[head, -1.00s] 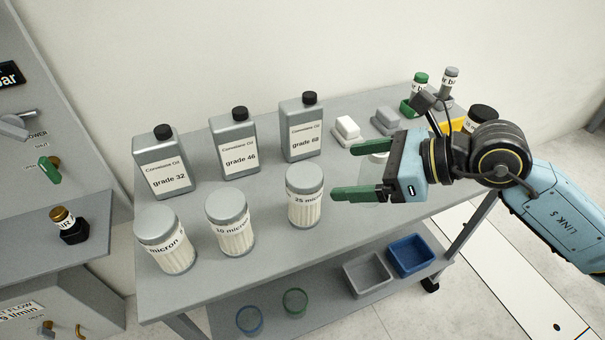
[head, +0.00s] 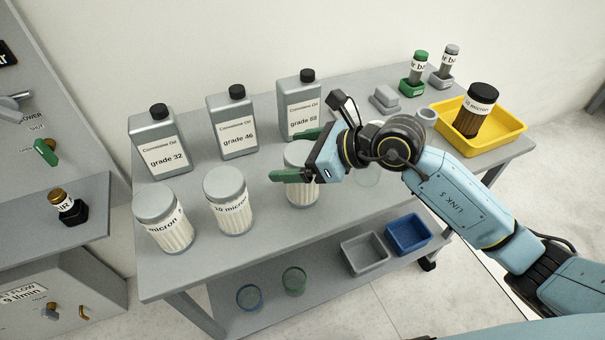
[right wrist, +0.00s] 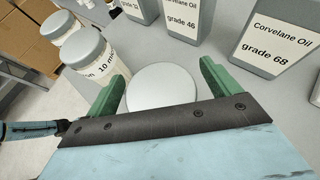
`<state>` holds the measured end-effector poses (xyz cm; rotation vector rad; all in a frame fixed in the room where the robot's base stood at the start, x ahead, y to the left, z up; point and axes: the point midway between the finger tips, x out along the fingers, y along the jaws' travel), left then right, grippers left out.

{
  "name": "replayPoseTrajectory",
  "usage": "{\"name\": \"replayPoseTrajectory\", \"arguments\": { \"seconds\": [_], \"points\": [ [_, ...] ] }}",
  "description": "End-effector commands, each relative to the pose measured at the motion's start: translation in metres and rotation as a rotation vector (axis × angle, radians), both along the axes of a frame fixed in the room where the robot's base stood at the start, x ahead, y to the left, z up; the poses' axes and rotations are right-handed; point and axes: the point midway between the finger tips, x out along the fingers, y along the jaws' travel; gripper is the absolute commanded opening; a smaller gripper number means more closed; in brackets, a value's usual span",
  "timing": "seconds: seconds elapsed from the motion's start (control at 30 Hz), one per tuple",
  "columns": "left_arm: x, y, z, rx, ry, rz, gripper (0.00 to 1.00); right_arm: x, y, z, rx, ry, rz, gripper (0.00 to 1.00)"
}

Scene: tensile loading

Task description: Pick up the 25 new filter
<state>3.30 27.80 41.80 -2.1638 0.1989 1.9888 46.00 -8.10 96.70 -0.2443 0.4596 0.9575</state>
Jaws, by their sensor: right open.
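The 25 micron filter (head: 301,192) is a white pleated cylinder with a grey cap, standing upright on the grey table (head: 270,222). My right gripper (head: 290,155) is open, with its green fingers reaching around the filter in the head view. The fingers partly hide its cap and label. In the right wrist view the filter's round grey cap (right wrist: 162,86) lies between the two green fingers (right wrist: 160,88), with gaps visible on both sides. My left gripper is not in view.
The 10 micron filter (head: 229,200) and another micron filter (head: 164,218) stand to the left. Grey oil bottles grade 32 (head: 160,140), grade 46 (head: 233,122) and grade 68 (head: 299,97) stand behind. A yellow tray (head: 505,135) holds a dark used-looking filter (head: 475,110).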

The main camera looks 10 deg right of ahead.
Motion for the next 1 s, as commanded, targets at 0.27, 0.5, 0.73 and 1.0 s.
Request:
{"name": "replayPoseTrajectory", "arguments": {
  "seconds": [0.27,0.5,0.73,1.0],
  "points": [
    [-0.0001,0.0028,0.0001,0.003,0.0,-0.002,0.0,0.0016,0.0022,-0.0015,-0.002,-0.001,0.0,0.88],
    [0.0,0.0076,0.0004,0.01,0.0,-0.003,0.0,0.0015,0.0021,-0.0014,0.0,0.0,-0.001,0.57],
    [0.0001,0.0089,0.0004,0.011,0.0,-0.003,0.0,0.0014,0.0019,-0.0014,-0.001,0.0,-0.001,0.27],
    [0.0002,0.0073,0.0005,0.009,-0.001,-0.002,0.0,0.0017,0.002,-0.0001,0.001,-0.002,0.0,0.18]
  ]
}}
